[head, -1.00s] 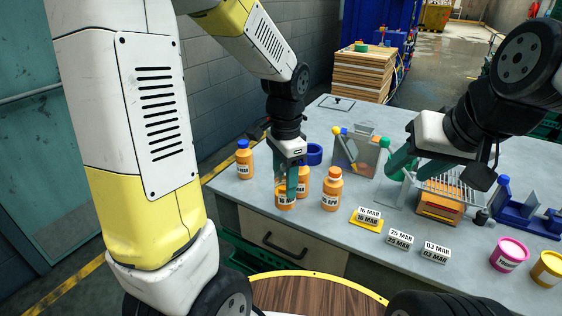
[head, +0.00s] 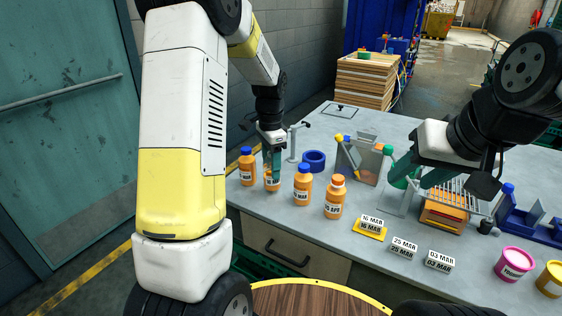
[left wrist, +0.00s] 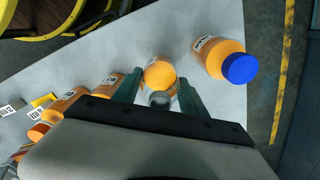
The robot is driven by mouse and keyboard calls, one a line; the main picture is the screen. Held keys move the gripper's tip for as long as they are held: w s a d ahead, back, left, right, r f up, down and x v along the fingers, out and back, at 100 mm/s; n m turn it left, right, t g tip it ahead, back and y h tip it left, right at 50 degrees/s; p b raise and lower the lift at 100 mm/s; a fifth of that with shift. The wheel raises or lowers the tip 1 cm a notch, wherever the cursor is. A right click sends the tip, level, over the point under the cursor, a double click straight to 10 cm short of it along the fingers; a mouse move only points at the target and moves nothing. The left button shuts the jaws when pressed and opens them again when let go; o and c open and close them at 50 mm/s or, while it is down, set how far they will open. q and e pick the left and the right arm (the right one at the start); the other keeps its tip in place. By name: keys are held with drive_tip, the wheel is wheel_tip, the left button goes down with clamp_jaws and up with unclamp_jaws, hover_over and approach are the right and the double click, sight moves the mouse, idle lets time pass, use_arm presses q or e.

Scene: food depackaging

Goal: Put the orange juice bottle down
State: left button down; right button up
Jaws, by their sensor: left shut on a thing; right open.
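My left gripper (head: 273,166) is shut on an orange bottle (head: 271,183), which it holds upright in a row of orange bottles. The held bottle (left wrist: 158,75) also shows between the teal fingers in the left wrist view, with a greyish top. Whether its base touches the table is not clear. A blue-capped bottle (head: 247,168) stands just to its left, and another blue-capped bottle (head: 303,184) to its right. An orange-capped bottle (head: 334,199) stands further right. My right gripper (head: 416,176) is open over the table's right part, near a wire rack.
The grey table (head: 290,225) carries a blue ring (head: 314,160), date blocks (head: 403,248), a clear bin (head: 366,160), a wire rack (head: 452,200), and pink (head: 514,259) and yellow tubs (head: 551,279). The table front below the bottles is bare.

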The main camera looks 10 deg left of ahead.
use_arm(q)
drive_tip(key=shift+f, duration=0.65)
drive_tip(key=shift+f, duration=0.15)
drive_tip(key=c, duration=0.6)
unclamp_jaws()
drive_tip(key=shift+c, duration=0.2)
